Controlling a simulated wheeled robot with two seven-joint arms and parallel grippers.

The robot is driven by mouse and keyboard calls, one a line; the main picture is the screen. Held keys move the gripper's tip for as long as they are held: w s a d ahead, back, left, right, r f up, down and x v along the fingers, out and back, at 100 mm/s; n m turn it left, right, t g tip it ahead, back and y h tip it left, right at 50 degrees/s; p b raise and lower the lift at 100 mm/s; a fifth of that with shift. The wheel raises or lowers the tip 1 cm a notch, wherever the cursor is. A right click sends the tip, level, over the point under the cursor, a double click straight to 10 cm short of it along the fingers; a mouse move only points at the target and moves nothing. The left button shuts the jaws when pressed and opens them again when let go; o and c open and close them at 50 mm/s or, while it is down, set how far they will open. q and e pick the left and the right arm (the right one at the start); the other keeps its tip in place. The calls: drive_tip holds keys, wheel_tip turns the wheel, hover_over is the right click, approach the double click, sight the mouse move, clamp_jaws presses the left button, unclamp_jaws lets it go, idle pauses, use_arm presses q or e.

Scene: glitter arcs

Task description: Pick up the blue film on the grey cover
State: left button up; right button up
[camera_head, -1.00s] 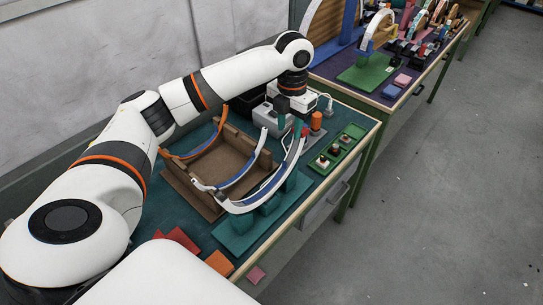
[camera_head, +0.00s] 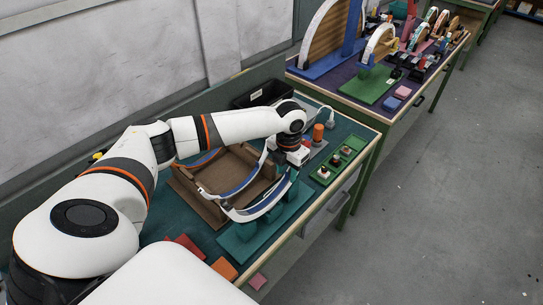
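A curved grey-white cover (camera_head: 234,214) with a blue film (camera_head: 272,197) along it stands on a teal support (camera_head: 237,240) near the table's front edge. A second pale arc with a blue strip (camera_head: 236,188) lies across the brown cradle (camera_head: 200,206) just behind it. I cannot tell for sure which strip is the task's film. My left gripper (camera_head: 291,170) points down by the far upper end of the front cover. Its fingers are small and partly hidden, so I cannot tell whether they are open or touch the film. My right gripper is out of view.
A green tray (camera_head: 336,162) with small parts and an orange cylinder (camera_head: 318,132) stand right of the gripper. A black bin (camera_head: 262,93) is behind the arm. Red (camera_head: 189,246) and orange (camera_head: 224,268) pieces lie at the near end. Another table with arches stands beyond.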

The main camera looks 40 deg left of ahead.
use_arm(q)
drive_tip(key=shift+w+f, duration=0.1)
drive_tip(key=shift+c, duration=0.9)
drive_tip(key=c, duration=0.6)
clamp_jaws()
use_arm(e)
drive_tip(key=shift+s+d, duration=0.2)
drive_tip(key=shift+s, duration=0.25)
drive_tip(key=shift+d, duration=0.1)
use_arm(q)
wheel_tip(320, 180, up, 23)
drive_tip(key=p, duration=1.2)
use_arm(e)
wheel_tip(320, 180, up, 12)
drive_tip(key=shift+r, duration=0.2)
